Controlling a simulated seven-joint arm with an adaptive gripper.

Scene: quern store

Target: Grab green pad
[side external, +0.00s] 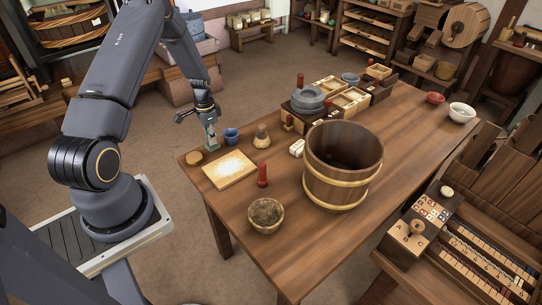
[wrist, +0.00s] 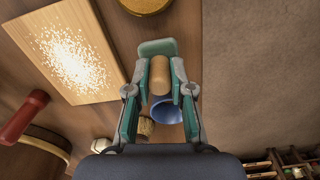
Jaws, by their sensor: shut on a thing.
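The green pad (side external: 211,137) stands near the far left corner of the table, below my gripper (side external: 208,117). In the wrist view the green pad (wrist: 157,47) shows as a pale green plate just past the fingertips. A tan, rounded wooden piece, seemingly its handle (wrist: 159,76), lies between the fingers. My gripper (wrist: 161,84) is shut on it, one finger on each side. The fingers also have green inner faces. The pad's lower end is at or close to the tabletop; I cannot tell whether it touches.
A blue cup (side external: 231,136) stands close beside the pad; it also shows under the fingers in the wrist view (wrist: 166,113). Nearby are a round wooden disc (side external: 193,158), a board with pale grains (side external: 229,169) and a small tan-topped jar (side external: 261,137). A large wooden bucket (side external: 342,185) stands mid-table.

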